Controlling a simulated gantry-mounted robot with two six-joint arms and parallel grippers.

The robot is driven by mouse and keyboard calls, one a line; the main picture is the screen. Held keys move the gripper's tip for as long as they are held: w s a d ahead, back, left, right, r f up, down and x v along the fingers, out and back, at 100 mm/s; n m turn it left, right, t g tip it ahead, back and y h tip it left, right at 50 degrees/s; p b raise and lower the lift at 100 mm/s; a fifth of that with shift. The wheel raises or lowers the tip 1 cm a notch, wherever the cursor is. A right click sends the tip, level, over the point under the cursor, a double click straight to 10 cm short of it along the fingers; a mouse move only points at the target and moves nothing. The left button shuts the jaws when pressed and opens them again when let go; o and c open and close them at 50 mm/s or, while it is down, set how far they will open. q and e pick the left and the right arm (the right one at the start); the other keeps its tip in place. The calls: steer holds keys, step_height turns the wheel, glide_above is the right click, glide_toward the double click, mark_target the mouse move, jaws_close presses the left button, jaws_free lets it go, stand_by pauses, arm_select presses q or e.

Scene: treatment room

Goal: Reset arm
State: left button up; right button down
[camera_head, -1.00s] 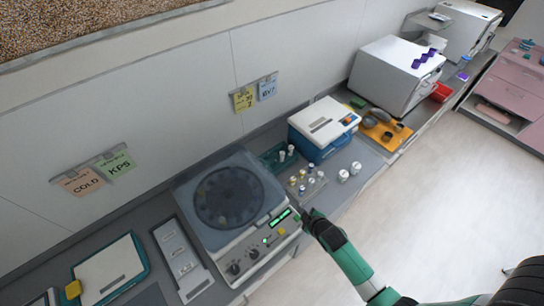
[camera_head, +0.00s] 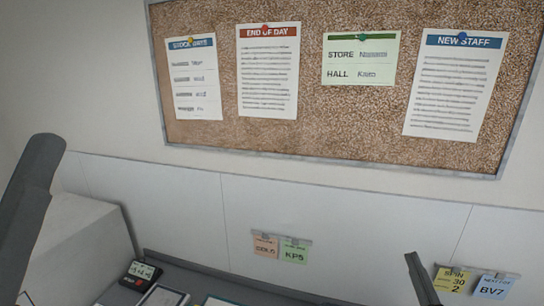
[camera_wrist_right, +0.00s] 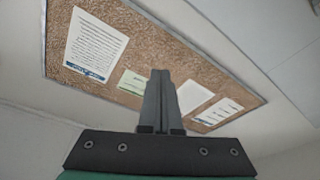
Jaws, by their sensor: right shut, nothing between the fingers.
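My right gripper (camera_head: 420,280) shows at the bottom of the head view as a thin dark finger shape, in front of the white wall panel. In the right wrist view its two dark fingers (camera_wrist_right: 161,100) lie together, shut and empty, pointing up the picture toward the notice board. It touches nothing that I can see. My left gripper cannot be made out.
A cork notice board (camera_head: 330,130) with several papers hangs on the wall; it also shows in the wrist view (camera_wrist_right: 140,60). Below are orange (camera_head: 265,245) and green cards, yellow and blue cards (camera_head: 452,281), and a small timer (camera_head: 141,274) on the counter. A dark shape blocks the left edge.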

steer(key=s+a+r+t+y, duration=0.1)
steer(key=s+a+r+t, duration=0.15)
steer(key=r, duration=0.45)
steer(key=s+a+r+t+y, duration=0.1)
steer(key=s+a+r, duration=0.15)
steer(key=r, duration=0.55)
steer(key=s+a+r+m+t+y, duration=0.3)
steer(key=s+r+t, duration=0.1)
steer(key=s+r, duration=0.7)
steer(key=shift+s+a+r, duration=0.15)
steer(key=shift+s+r, duration=0.15)
steer(key=shift+r, duration=0.15)
stand_by(0.9)
step_height(320, 180, down, 22)
steer(key=b, duration=2.1)
steer(key=shift+b, duration=0.4)
